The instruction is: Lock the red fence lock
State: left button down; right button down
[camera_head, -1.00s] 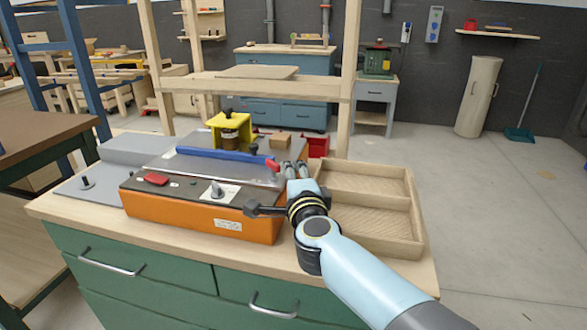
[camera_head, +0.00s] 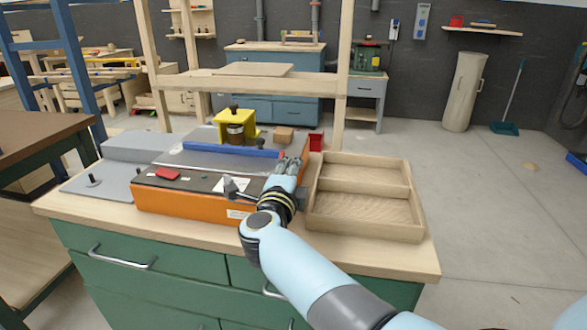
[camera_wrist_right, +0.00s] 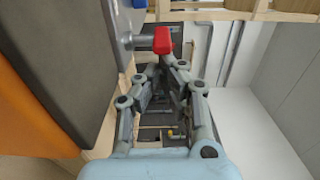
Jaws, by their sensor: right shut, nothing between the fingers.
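The red fence lock (camera_wrist_right: 162,40) is a small red handle on a metal stem at the end of the blue fence (camera_head: 230,150) of the orange machine (camera_head: 185,206). In the head view my right gripper (camera_head: 288,163) is at that fence end and hides most of the lock. In the right wrist view my right gripper (camera_wrist_right: 167,66) is shut and empty, its fingertips just below the red handle; I cannot tell whether they touch it. My left gripper is not in view.
A wooden tray (camera_head: 413,205) with two compartments stands right of my right arm. A red switch (camera_head: 167,174) is on the machine's front.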

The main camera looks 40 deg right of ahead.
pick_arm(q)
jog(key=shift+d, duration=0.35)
pick_arm(e)
notch_tip(320, 180, up, 10)
dwell(0.6)
